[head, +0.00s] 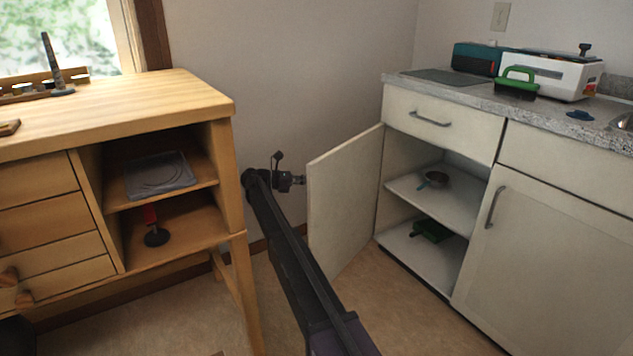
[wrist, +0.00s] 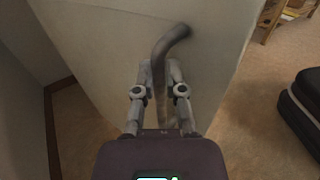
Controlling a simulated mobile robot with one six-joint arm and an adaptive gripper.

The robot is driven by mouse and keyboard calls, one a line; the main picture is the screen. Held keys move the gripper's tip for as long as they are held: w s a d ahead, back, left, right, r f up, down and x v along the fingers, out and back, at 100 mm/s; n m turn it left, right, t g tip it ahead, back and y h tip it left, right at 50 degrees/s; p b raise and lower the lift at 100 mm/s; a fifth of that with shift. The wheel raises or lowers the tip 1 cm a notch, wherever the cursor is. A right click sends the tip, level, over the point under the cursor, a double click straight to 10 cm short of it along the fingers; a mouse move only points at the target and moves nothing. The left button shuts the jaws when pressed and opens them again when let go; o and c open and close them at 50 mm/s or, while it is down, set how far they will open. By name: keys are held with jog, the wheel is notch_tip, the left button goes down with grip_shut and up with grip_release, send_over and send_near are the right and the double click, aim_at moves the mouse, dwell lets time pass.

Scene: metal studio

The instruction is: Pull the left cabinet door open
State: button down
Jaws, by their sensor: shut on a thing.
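The left cabinet door (head: 340,205) is white and stands wide open, swung out from the cabinet front. In the wrist view the door's front face (wrist: 110,50) fills the upper middle, with a grey bar handle (wrist: 172,40) on it. My gripper (wrist: 160,80) is shut on that handle, with one finger on each side of the bar. In the head view my gripper (head: 300,181) is at the door's far left edge, partly hidden by the door, and the handle is hidden behind it.
A wooden workbench (head: 170,90) stands at the left, close to my arm. The closed right door (head: 540,250) has its own handle. Some floor (head: 400,310) is clear in front.

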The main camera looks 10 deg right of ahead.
jog(key=shift+s+a, duration=0.1)
jog(key=shift+s, duration=0.15)
jog(key=c, duration=0.7)
grip_release()
jog(key=shift+w+d, duration=0.1)
jog(key=shift+d, duration=0.2)
